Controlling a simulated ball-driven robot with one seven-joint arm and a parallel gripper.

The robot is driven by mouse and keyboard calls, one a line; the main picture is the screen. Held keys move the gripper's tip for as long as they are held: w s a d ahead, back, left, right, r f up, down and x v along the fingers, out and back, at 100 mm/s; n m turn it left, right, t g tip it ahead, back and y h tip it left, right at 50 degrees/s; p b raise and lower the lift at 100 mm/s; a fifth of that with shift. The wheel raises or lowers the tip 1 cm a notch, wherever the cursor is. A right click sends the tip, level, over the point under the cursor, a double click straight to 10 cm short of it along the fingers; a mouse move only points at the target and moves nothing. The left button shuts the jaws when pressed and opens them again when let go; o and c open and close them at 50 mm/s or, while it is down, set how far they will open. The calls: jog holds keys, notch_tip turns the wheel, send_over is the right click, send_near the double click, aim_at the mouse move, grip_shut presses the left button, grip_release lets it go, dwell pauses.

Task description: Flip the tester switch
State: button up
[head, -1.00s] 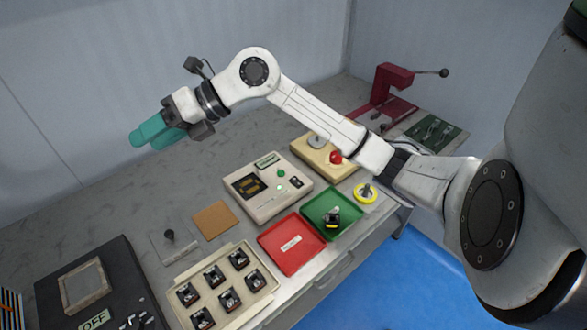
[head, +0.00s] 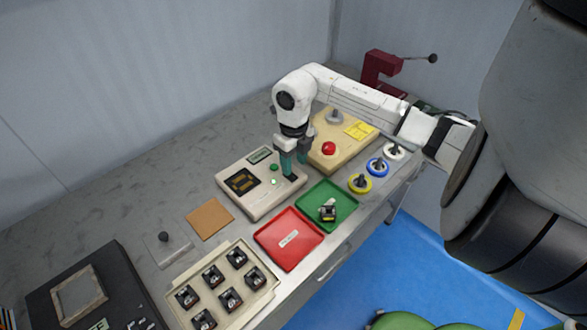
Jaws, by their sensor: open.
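The tester (head: 232,200) is a beige box on the bench with a dark socket panel (head: 242,181), a small display (head: 260,155) and a green button or lamp (head: 274,168). My gripper (head: 294,168) points down over the tester's right part, its teal fingers apart and empty. The fingers hide the area where a small dark switch showed on the tester earlier, so I cannot tell the switch's position or whether a finger touches it.
A beige box with a red button (head: 328,148) stands close behind. The green tray (head: 341,193) holds a small dark part; the red tray (head: 270,240) is beside it. Colored spools (head: 377,167) line the right edge. A rack (head: 188,321) of several parts is at the front.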

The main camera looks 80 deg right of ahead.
aim_at(294, 178)
jog(key=shift+f, duration=2.1)
grip_shut()
